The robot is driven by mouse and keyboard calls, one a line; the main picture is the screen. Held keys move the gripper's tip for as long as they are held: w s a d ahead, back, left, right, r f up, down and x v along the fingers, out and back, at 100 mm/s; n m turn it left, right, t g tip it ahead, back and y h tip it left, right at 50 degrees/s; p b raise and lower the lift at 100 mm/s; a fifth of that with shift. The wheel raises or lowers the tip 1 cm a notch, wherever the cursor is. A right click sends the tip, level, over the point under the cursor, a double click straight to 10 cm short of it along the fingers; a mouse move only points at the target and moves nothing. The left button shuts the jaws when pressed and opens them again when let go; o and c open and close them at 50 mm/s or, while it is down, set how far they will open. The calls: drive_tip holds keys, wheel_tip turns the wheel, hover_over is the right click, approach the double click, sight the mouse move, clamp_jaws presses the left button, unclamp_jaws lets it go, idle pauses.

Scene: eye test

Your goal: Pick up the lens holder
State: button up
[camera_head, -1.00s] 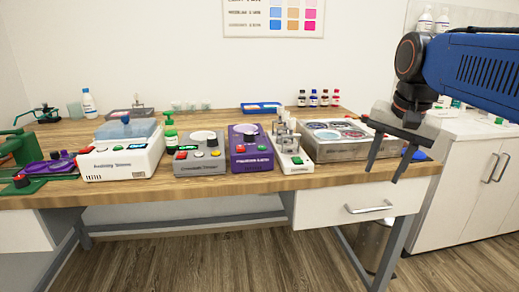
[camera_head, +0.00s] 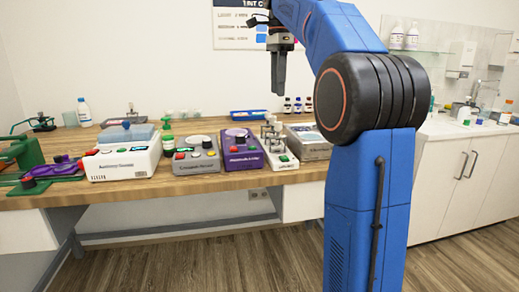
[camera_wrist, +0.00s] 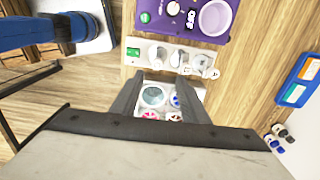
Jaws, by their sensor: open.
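I cannot tell for sure which thing is the lens holder. A white device (camera_head: 281,160) with upright metal fittings and a green button stands near the bench's right end; it also shows in the wrist view (camera_wrist: 140,52). Right of it is a grey box (camera_head: 316,152), partly hidden behind my arm in the head view. In the wrist view, round wells with coloured discs (camera_wrist: 153,97) show on it between my fingers. My gripper (camera_head: 278,90) is open and empty, pointing down above the bench. Its fingers also show in the wrist view (camera_wrist: 160,82).
A purple device (camera_head: 240,152), a grey device (camera_head: 196,158) and a white bath (camera_head: 122,162) stand left along the wooden bench (camera_head: 60,195). A blue tray (camera_head: 249,115) and small bottles (camera_head: 298,105) are at the back. A green stand (camera_head: 28,160) is far left.

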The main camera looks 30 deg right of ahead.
sight(278, 129)
wheel_tip(278, 129, down, 12)
drive_tip(key=shift+w+a+r, duration=0.1)
drive_tip(key=shift+w+a, duration=0.05)
drive_tip(key=f, duration=0.2)
drive_tip(key=s+f, duration=0.1)
drive_tip(key=f, duration=0.1)
drive_tip(key=shift+d, duration=0.25)
drive_tip(key=shift+f, duration=0.75)
drive_tip(key=shift+c, duration=0.2)
clamp_jaws()
